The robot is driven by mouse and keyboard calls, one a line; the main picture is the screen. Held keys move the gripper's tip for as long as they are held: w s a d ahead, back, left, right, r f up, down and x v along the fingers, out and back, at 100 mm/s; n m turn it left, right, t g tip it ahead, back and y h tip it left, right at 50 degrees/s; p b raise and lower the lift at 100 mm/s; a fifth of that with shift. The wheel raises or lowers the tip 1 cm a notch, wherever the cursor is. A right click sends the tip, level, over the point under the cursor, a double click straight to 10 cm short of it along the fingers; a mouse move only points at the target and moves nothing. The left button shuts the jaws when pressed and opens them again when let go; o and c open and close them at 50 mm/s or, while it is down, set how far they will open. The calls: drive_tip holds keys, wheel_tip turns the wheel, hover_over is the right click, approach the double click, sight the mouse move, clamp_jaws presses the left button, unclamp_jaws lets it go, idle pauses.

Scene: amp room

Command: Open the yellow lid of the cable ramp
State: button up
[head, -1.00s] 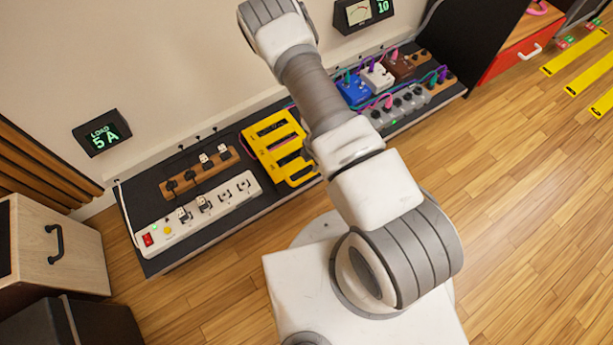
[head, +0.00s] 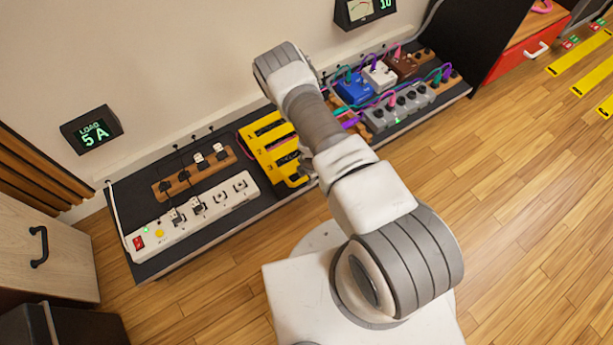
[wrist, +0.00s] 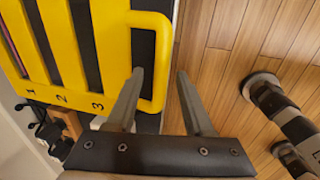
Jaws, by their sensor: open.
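The yellow lid (head: 259,150) of the cable ramp lies on the dark board along the wall in the head view, partly covered by my arm. It has long dark slots and looks closed. In the wrist view, the lid (wrist: 107,60) fills the upper left, with the numbers 1, 2 and 3 along its edge. Its looped handle (wrist: 162,50) sticks out at the right. My gripper (wrist: 160,72) is open and empty, with one fingertip on each side of the handle bar in the picture. I cannot tell whether they touch it. The head view hides my gripper behind my arm.
A white power strip (head: 190,213) and a brown socket block (head: 195,174) with plugs lie left of the lid. Pedals, including a blue one (head: 352,88), and loose cables lie to the right. The wooden floor (head: 520,190) in front is clear.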

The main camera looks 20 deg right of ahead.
clamp_jaws()
idle(1.4)
